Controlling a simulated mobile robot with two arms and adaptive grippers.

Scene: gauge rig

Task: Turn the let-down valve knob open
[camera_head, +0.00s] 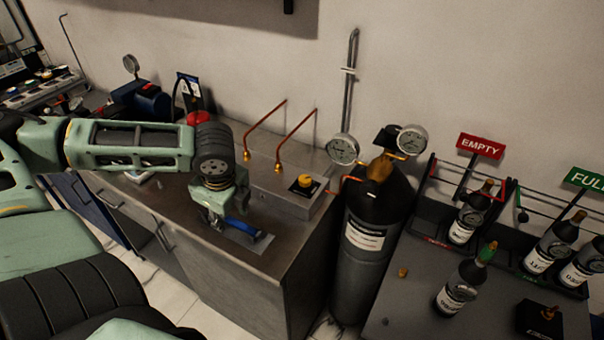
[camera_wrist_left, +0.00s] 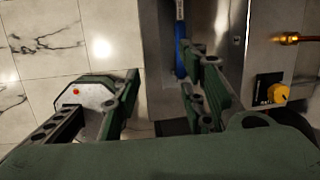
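A yellow knob (camera_head: 305,181) sits on a small black plate on the metal box at the right end of the counter. It also shows at the right of the left wrist view (camera_wrist_left: 278,92). I take it for the let-down valve knob; no label is readable. My left gripper (camera_head: 213,220) points down over the counter, left of the knob and apart from it. In the left wrist view its fingers (camera_wrist_left: 163,95) are spread with nothing between them. A blue bar-like handle (camera_head: 243,228) lies beside the gripper on a metal plate. My right gripper is not in view.
A dark cylinder (camera_head: 369,240) with gauges stands right of the counter. Several bottles stand farther right near the EMPTY sign (camera_head: 480,146). The counter's front edge (camera_head: 225,250) is clear.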

